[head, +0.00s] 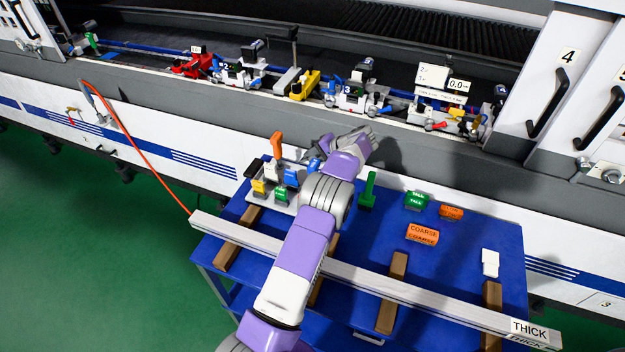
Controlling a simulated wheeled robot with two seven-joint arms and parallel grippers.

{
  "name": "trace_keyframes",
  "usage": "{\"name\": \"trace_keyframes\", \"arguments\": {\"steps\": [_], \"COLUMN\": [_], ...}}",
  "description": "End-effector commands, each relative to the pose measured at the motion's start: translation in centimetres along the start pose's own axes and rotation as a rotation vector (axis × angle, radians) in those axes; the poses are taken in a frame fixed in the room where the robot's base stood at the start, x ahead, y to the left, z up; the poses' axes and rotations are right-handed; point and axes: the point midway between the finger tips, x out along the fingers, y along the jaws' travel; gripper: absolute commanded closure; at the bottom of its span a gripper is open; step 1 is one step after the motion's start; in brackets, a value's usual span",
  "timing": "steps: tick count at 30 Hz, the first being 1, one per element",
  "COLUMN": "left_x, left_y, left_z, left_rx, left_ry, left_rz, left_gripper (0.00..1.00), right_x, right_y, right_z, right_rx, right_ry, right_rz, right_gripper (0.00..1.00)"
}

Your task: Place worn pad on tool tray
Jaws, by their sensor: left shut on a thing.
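My left gripper (347,147) is over the far edge of the blue cart, close to the machine front. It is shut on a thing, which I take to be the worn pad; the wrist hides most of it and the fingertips. The tool tray, a light tray (256,207) on the cart's far left corner, holds several upright pieces: an orange-handled tool (276,146), a yellow and black piece (259,187), blue pieces and a green one. The gripper is to the right of this tray. My right gripper is not in view.
A long pale profile (400,289) marked THICK lies across wooden blocks on the cart (467,255). Green (416,201) and orange COARSE (422,234) blocks, a green upright piece (368,192) and a white block (490,262) stand on it. Machine units (352,97) line the bed behind.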

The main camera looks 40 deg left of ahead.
Motion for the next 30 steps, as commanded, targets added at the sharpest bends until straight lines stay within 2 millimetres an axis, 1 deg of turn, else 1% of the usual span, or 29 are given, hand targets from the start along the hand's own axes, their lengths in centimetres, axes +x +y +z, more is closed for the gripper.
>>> {"name": "trace_keyframes", "arguments": {"steps": [1, 6, 9, 13, 21, 22, 24, 25, 30], "left_x": [0.8, 2.4, 3.1, 3.4, 3.4, 3.4, 3.4, 3.4, 3.4], "left_y": [0.9, 2.8, 3.6, 4.1, 4.0, 4.0, 4.0, 4.0, 4.0], "left_z": [0.0, 0.0, 0.0, 0.0, 0.0, 0.0, 0.0, 0.0, 0.0], "left_rx": [0.001, -0.001, -0.001, -0.001, -0.001, -0.001, -0.001, -0.001, -0.001], "left_ry": [-0.001, 0.0, -0.001, 0.0, 0.0, 0.0, 0.0, 0.0, 0.0], "left_rz": [0.0, -0.001, 0.0, 0.0, 0.0, 0.0, 0.0, 0.0, 0.0], "left_gripper": [1.0, 1.0, 1.0, 1.0, 1.0, 0.77, 0.66, 0.65, 0.65], "right_x": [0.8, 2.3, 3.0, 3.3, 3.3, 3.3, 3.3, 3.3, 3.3], "right_y": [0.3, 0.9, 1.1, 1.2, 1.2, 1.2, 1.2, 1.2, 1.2], "right_z": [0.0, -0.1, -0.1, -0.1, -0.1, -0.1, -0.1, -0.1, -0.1], "right_rx": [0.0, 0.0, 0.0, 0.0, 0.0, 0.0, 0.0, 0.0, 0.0], "right_ry": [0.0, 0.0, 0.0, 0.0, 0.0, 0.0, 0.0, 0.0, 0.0], "right_rz": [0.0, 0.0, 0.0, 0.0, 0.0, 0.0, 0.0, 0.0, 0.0], "right_gripper": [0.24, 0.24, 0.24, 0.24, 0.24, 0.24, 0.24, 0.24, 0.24]}}
